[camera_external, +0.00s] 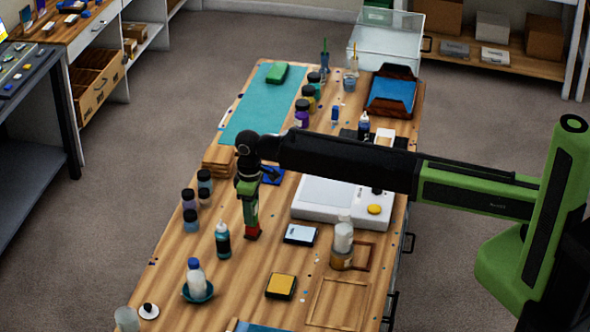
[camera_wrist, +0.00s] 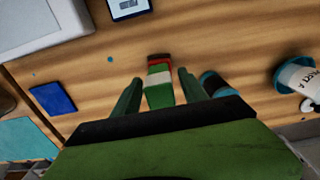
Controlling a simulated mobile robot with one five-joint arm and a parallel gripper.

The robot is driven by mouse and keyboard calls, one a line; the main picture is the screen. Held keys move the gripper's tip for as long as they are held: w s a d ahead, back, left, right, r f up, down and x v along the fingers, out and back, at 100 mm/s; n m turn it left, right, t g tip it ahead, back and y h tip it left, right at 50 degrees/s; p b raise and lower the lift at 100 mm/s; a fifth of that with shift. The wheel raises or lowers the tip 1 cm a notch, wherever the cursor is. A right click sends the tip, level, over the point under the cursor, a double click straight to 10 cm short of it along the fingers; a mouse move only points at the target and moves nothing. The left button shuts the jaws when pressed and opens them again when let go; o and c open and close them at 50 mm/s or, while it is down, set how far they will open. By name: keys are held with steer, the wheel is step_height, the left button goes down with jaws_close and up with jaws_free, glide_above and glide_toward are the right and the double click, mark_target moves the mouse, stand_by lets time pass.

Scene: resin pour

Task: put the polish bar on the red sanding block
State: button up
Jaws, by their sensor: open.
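The red sanding block (camera_external: 252,232) stands on the wooden table below my gripper (camera_external: 249,214). In the wrist view a red edge of the block (camera_wrist: 158,59) shows just past the polish bar. The polish bar (camera_wrist: 158,88), green with a pale band, lies between my two fingers (camera_wrist: 160,82) and overlaps the red block in that view. A gap shows beside the bar, and my fingers are open around it. Whether the bar's underside touches the block is hidden. In the external view I cannot tell the bar apart from my green fingers.
A dark dropper bottle (camera_external: 223,241) stands close left of my gripper. A yellow block (camera_external: 281,286) and white bottle in a teal dish (camera_external: 195,278) are nearer. Bare wood lies between them.

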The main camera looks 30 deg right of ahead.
step_height(320, 180, up, 12)
steer(key=p, duration=1.2)
steer(key=shift+r, duration=0.25)
steer(key=shift+f, duration=0.1)
steer(key=d+m, duration=0.4)
steer(key=d, duration=2.2)
steer(key=s+d+m, duration=0.1)
steer(key=s+d, duration=0.3)
steer(key=d, duration=0.5)
steer(key=s+d+m, duration=0.2)
steer(key=s+d, duration=0.3)
steer(key=d, duration=0.5)
steer(key=s+d+m, duration=0.2)
steer(key=s+d, duration=0.2)
steer(key=d, duration=0.6)
steer(key=shift+s, duration=0.2)
